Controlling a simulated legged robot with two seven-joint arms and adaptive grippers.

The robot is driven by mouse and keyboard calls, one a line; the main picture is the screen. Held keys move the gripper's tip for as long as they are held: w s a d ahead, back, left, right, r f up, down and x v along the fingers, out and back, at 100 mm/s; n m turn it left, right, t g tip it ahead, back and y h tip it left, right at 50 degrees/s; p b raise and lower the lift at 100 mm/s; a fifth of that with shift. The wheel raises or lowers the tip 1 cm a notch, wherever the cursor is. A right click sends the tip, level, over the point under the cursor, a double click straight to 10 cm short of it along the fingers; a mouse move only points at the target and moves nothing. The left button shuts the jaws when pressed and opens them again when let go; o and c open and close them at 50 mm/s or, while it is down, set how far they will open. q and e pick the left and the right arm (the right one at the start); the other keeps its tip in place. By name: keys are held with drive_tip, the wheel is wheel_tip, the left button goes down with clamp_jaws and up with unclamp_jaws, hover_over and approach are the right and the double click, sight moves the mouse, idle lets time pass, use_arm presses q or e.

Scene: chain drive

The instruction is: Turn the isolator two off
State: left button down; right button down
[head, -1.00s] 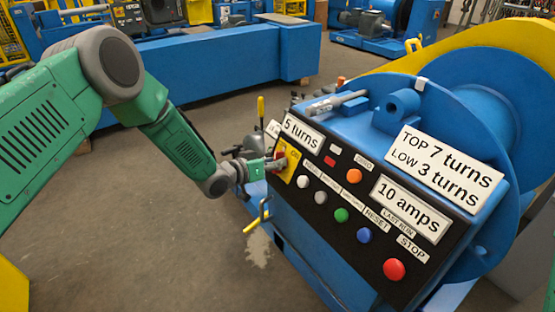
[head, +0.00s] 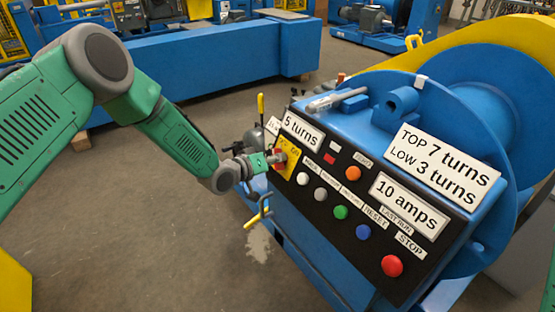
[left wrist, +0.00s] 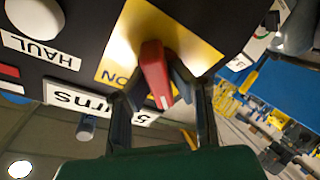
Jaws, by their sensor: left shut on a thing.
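The isolator is a red rotary handle on a yellow plate (head: 292,157) at the left end of the black control panel. In the left wrist view the red handle (left wrist: 155,72) stands out from the yellow plate (left wrist: 180,40), with "ON" printed near one corner. My left gripper (head: 272,159) is at the handle. In the left wrist view its two dark fingers (left wrist: 158,90) sit on either side of the red handle, shut on it. The gripper hides part of the handle in the head view. My right gripper is not in view.
The black panel (head: 325,215) carries several coloured buttons, including a red STOP button (head: 392,266). A yellow lever (head: 258,215) sticks out below the isolator. A blue drum (head: 460,110) stands behind the panel. The floor (head: 120,220) at left is open.

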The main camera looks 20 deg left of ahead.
use_arm(q)
drive_tip(key=shift+a, duration=0.1)
drive_tip(key=c, duration=1.5)
unclamp_jaws()
drive_tip(key=shift+a, duration=0.1)
drive_tip(key=v, duration=1.2)
drive_tip(key=shift+f, duration=0.15)
